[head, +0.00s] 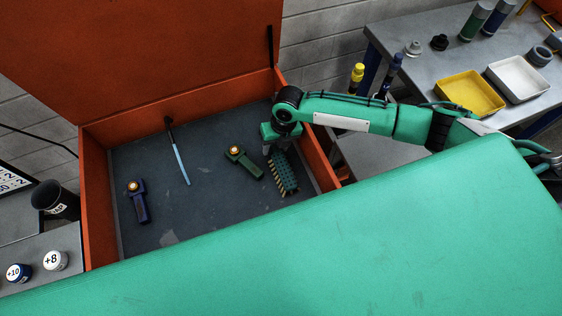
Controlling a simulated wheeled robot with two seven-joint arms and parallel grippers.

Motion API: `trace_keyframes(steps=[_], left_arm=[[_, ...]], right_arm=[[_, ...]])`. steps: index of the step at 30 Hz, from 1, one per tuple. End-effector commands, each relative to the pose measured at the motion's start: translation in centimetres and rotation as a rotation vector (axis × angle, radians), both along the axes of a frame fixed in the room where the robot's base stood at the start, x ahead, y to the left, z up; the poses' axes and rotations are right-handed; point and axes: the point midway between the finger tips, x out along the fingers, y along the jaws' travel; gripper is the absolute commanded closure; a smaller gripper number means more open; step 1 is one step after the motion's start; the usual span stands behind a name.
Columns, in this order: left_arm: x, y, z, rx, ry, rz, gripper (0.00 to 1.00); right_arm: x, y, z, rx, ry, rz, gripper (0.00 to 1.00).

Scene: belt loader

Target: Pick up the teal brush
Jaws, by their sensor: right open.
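The teal brush (287,175) looks like a dark teal block with a bumpy top and a striped yellowish edge. It lies on the dark floor of the orange box, near the box's right wall. My right gripper (270,149) reaches in over that wall and points down just above the brush's far end. Its jaws are open. They are small in the picture, and I cannot tell whether they touch the brush. My left gripper is not in view.
The orange box (98,205) has its lid (150,50) raised at the back. Inside lie a green tool (243,162), a blue tool (138,203) and a thin light-blue stick (181,165). A side table holds yellow (470,92) and white trays (518,78).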

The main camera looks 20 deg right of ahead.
Motion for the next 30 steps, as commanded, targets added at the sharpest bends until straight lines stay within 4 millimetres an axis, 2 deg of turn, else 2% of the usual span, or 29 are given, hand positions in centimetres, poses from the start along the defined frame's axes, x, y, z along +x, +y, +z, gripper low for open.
trace_keyframes(steps=[8, 15, 16, 25, 30], left_arm=[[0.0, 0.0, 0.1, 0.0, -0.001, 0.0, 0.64], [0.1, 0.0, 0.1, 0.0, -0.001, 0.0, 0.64], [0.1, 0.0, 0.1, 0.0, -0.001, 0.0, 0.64], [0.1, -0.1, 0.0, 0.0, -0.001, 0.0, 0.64], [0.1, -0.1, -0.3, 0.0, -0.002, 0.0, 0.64]], right_arm=[[0.0, 0.1, -0.5, -0.001, 0.0, 0.001, 0.52], [0.0, 0.1, -0.4, -0.001, 0.0, 0.0, 0.97], [0.0, 0.1, -0.4, -0.001, 0.0, 0.0, 1.0], [0.0, 0.1, -0.3, 0.0, -0.001, 0.0, 1.0], [0.1, 0.0, 1.0, 0.0, -0.004, -0.001, 1.0]])
